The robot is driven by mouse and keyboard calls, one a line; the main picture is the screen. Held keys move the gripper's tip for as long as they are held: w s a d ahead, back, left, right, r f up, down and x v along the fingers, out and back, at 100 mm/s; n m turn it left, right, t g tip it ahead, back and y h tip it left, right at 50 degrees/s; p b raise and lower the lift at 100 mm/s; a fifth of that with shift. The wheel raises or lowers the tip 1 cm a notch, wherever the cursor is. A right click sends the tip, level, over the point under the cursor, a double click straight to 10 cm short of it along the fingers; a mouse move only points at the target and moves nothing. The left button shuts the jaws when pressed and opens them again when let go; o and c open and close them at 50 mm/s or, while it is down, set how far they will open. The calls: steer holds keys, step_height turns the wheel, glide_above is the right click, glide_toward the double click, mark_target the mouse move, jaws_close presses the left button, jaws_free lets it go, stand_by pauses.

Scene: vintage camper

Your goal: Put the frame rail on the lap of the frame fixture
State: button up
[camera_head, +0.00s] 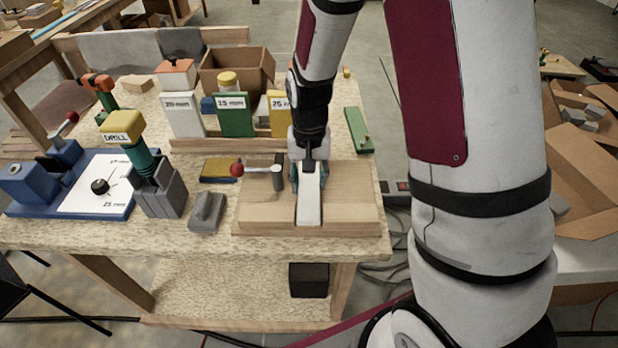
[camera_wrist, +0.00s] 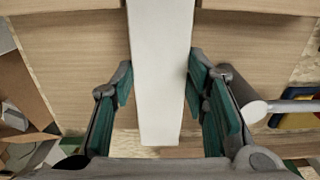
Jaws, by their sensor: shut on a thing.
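The frame rail (camera_head: 309,207) is a pale, straight bar, pointing toward the front edge of the wooden frame fixture (camera_head: 352,205). My gripper (camera_head: 309,180) is shut on the rail, coming down from above. In the wrist view the rail (camera_wrist: 160,45) runs between the green finger pads, its near end free. The fixture's wood (camera_wrist: 75,65) shows on both sides below it, with a raised wooden edge crossing at the top. I cannot tell whether the rail touches the fixture or hangs just above it. A toggle clamp with a red knob (camera_head: 238,170) stands at the fixture's left side.
Left of the fixture are a grey block (camera_head: 207,212), a grey holder with the drill (camera_head: 160,190) and a blue gauge base (camera_head: 70,209). Labelled bins (camera_head: 235,115) stand behind. A green bar (camera_head: 357,130) lies at the back right. The table's right edge is close.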

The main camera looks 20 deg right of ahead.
mark_target(309, 183)
steer(key=o, duration=1.3)
steer(key=shift+f, duration=0.15)
step_height(309, 183, up, 12)
steer(key=shift+s+d+r+n+t, duration=0.1)
steer(key=shift+s+r+n+t, duration=0.7)
steer(key=shift+s+r, duration=1.95)
steer(key=shift+s+a+r+n+t, duration=0.1)
steer(key=shift+s+r+n+t, duration=0.75)
steer(key=shift+s+r, duration=1.9)
steer(key=shift+s+d+r+n+t, duration=0.1)
steer(key=shift+s+r+n+t, duration=1.15)
steer(key=shift+s, duration=2.6)
steer(key=shift+r+m+g, duration=0.3)
steer(key=shift+r+m, duration=0.1)
steer(key=shift+m, duration=0.2)
